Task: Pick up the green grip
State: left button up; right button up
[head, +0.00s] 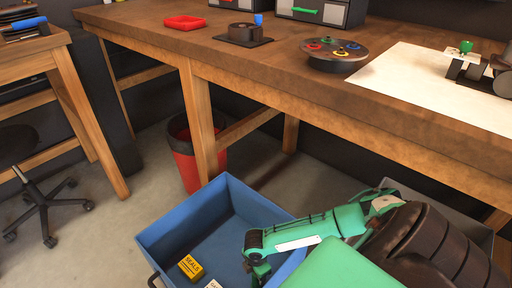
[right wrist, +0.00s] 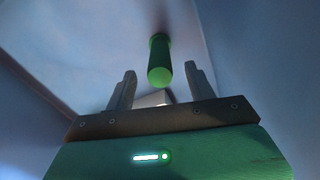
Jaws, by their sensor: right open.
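The green grip (right wrist: 160,62) is a green cylinder in the right wrist view, with its round end towards me. It lies ahead of and between the two fingers of my right gripper (right wrist: 160,72), which are apart with nothing held. In the head view my right gripper (head: 260,272) reaches down inside the blue bin (head: 172,222), near its right wall. The grip does not show in the head view; the gripper or bin wall hides it. How close the fingers are to the grip is hard to tell. My left gripper is out of view.
In the bin lie a yellow SEALS box (head: 191,266) and a partly seen white box (head: 213,284). The bin walls stand close around my gripper. The wooden workbench (head: 290,85) is behind, with a red waste bin (head: 186,160) below. A stool (head: 38,195) stands left.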

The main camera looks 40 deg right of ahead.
notch_tip(320, 180, down, 5)
jog(key=shift+r+b, duration=0.1)
jog(key=shift+b, duration=0.85)
jog(key=shift+r, duration=0.1)
jog(key=c, duration=1.1)
jog(key=shift+o, duration=0.2)
